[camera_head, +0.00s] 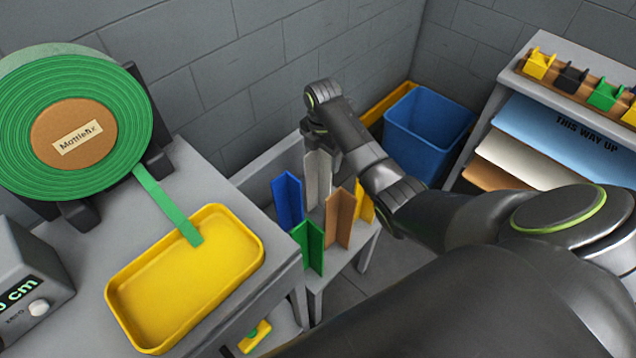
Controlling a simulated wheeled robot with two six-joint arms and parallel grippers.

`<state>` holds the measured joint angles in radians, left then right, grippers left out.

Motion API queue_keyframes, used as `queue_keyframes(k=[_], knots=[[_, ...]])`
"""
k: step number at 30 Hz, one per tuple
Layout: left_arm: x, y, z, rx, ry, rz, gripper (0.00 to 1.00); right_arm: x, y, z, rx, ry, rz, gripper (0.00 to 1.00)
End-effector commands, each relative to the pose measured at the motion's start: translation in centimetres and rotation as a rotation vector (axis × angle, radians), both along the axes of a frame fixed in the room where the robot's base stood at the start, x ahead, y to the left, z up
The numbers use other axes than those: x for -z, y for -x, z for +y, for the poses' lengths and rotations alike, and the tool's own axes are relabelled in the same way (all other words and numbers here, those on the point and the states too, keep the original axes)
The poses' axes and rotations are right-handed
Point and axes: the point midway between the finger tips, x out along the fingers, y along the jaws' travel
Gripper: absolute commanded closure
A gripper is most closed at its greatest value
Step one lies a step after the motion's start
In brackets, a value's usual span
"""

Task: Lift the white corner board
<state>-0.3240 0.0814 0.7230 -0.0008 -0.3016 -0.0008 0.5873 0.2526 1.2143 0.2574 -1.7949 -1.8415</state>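The white corner board (318,182), looking light grey here, stands upright among other corner boards on a small grey stand in the middle of the camera_head view. My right gripper (320,148) points down right at the top of this board. Its fingers overlap the board's upper edge. They are small and dark, and I cannot tell whether they are closed on it. The board's lower part is hidden behind the green and brown boards. My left gripper is not in view.
Blue (288,200), green (308,246), brown (340,217) and yellow (364,204) corner boards stand close around. A blue bin (425,130) is behind at right. A yellow tray (130,275) and green strap roll (130,120) are at left. A shelf (560,50) is at right.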

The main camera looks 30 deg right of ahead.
Motion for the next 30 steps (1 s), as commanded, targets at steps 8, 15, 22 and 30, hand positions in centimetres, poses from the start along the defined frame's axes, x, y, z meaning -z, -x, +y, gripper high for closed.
queue_keyframes(k=[8,15,22,30], knots=[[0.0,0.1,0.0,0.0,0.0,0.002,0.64,0.0,0.0,0.0,0.0,0.0,0.0,0.61],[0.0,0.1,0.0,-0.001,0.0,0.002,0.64,-0.1,0.0,0.0,0.0,0.0,-0.001,0.74],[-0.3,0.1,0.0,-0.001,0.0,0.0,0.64,-1.8,-0.1,0.0,-0.001,0.0,-0.004,0.74],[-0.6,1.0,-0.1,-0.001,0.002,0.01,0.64,-7.2,-0.2,0.0,-0.001,0.0,-0.005,0.74]])
